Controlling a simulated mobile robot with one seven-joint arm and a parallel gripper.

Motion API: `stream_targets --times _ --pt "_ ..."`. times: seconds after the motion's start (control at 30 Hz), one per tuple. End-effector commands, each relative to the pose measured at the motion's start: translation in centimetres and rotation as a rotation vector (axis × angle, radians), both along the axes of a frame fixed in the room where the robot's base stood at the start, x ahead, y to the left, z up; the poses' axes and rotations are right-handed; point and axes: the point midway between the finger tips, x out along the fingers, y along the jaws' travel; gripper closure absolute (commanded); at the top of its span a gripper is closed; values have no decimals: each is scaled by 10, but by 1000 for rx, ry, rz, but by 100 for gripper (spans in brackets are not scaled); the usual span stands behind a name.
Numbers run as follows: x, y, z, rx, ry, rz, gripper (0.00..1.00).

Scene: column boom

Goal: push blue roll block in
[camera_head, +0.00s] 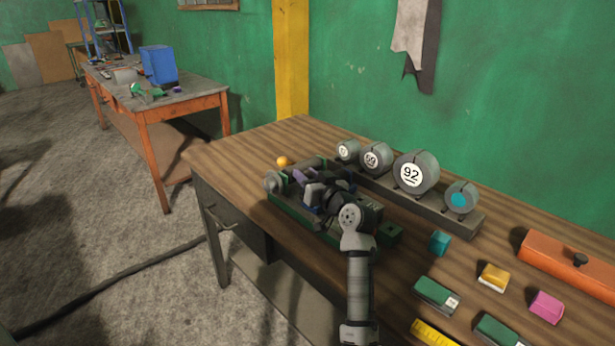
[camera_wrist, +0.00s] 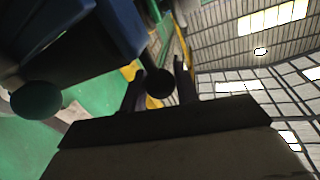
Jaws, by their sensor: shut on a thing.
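A machine with a green base (camera_head: 318,228) stands on the wooden workbench. The blue roll block (camera_head: 312,188) sits among its dark parts, largely covered by my arm. In the wrist view, blue bodies (camera_wrist: 120,28) fill the upper left, close to my gripper. My gripper (camera_wrist: 160,85) is at the machine, with its two dark fingers either side of a dark round knob (camera_wrist: 158,83), and is shut on it. In the head view, my gripper (camera_head: 318,192) is hard to make out against the machine.
Behind the machine, a rail (camera_head: 420,203) carries several round gauges. An orange ball (camera_head: 282,161) sits at the machine's far left. The left bench corner is clear.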

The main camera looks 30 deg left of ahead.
Motion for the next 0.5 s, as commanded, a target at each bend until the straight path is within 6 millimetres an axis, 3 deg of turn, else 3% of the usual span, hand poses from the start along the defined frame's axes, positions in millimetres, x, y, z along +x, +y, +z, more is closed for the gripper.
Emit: stream_targets --times 0.33,0.5 --pt "10 32 -2 0 -1 1 100" --pt "11 34 0 -1 0 0 100"
